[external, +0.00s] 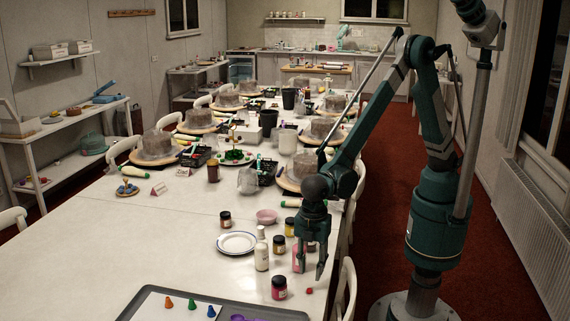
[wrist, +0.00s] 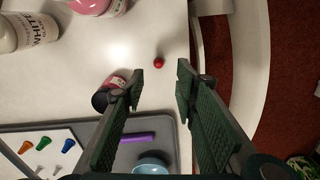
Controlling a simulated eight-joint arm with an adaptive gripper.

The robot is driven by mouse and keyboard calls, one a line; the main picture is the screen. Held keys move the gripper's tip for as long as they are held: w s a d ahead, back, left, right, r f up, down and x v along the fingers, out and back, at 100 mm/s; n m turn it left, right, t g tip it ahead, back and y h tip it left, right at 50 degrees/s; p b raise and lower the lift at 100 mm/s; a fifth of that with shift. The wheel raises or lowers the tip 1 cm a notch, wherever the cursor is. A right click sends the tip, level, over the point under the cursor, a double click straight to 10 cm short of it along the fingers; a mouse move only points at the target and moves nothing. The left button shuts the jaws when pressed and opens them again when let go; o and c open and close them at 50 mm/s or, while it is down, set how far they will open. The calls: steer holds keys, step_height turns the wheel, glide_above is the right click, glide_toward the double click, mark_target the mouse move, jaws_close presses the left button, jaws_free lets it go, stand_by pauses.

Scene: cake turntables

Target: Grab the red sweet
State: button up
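The red sweet (external: 309,291) is a small round red piece on the white table, near its right edge and just right of a dark-lidded jar. In the wrist view the red sweet (wrist: 158,62) lies in line with the gap between my fingers, beyond their tips, with nothing touching it. My gripper (external: 310,272) points down over the table edge area, its two green-padded fingers apart. In the wrist view my gripper (wrist: 160,80) is open and empty.
A red jar with a dark lid (external: 279,288) stands left of the sweet; this jar (wrist: 116,84) is close to the left finger in the wrist view. A white bottle (external: 262,256) is behind. A grey tray (external: 290,315) lies in front. A chair (external: 345,288) is beside the table.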

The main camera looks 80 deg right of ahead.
mark_target(310, 285)
steer(key=shift+f, duration=0.2)
steer(key=shift+f, duration=1.15)
steer(key=shift+w+f+b, duration=0.15)
steer(key=shift+f+b, duration=0.8)
steer(key=shift+f, duration=1.7)
steer(key=c, duration=0.7)
